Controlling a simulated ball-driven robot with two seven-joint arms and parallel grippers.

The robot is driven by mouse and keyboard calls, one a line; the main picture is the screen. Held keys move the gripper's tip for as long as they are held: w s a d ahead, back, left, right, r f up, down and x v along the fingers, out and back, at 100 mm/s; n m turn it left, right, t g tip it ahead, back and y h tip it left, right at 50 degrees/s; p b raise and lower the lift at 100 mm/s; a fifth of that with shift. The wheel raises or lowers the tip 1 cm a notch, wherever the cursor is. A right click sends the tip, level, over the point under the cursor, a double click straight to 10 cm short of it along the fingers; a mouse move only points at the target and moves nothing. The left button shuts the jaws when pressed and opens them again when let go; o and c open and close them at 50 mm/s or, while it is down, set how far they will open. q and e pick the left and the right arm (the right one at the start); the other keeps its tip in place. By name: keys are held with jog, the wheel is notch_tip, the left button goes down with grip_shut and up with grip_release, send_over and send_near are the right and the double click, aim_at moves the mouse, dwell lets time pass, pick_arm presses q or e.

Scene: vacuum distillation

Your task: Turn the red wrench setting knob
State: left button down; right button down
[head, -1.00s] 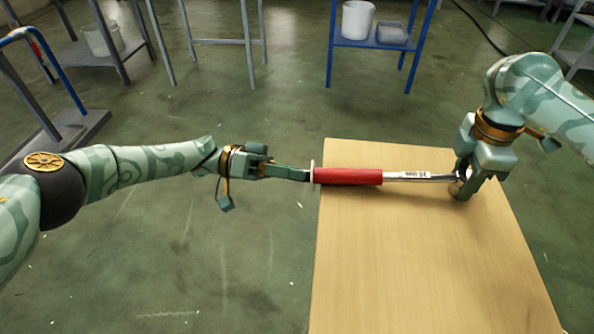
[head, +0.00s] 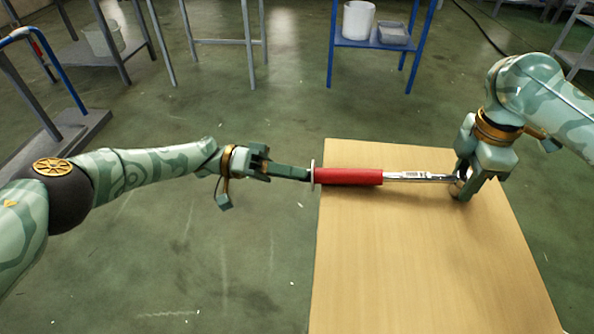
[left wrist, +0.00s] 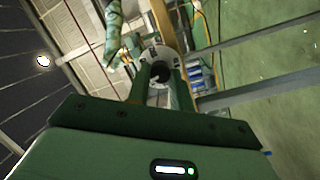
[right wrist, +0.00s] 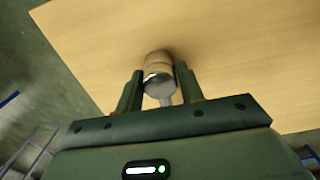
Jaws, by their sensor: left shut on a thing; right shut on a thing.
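The wrench lies across the table, with a red handle (head: 348,177) on the left and a silver shaft (head: 415,177) on the right. A pale round flange (head: 312,174) is at the handle's left end, where the setting knob (left wrist: 160,72) shows dark between the fingers in the left wrist view. My left gripper (head: 308,174) is shut on the knob from the left, in line with the wrench. My right gripper (head: 460,188) is shut on the wrench head (right wrist: 158,68) from above. The knob is mostly hidden by the left fingers in the head view.
The wooden table (head: 420,260) is bare in front of the wrench. The wrench's handle end is at the table's left edge, and my left arm is over open floor. A blue stand (head: 372,43) with a white bucket (head: 358,19) is behind.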

pick_arm(q)
jog(key=shift+f+n+t+h, duration=0.15)
jog(key=shift+n+h, duration=0.2)
jog(key=shift+n, duration=2.35)
jog(key=shift+f+n+t+h, duration=0.1)
jog(key=shift+n+h, duration=0.2)
jog(key=shift+n, duration=2.4)
jog(key=shift+f+n+t+h, duration=0.15)
jog(key=shift+n+h, duration=0.2)
jog(key=shift+n, duration=2.35)
jog(key=c, duration=1.2)
grip_release()
jog(key=shift+c, duration=0.2)
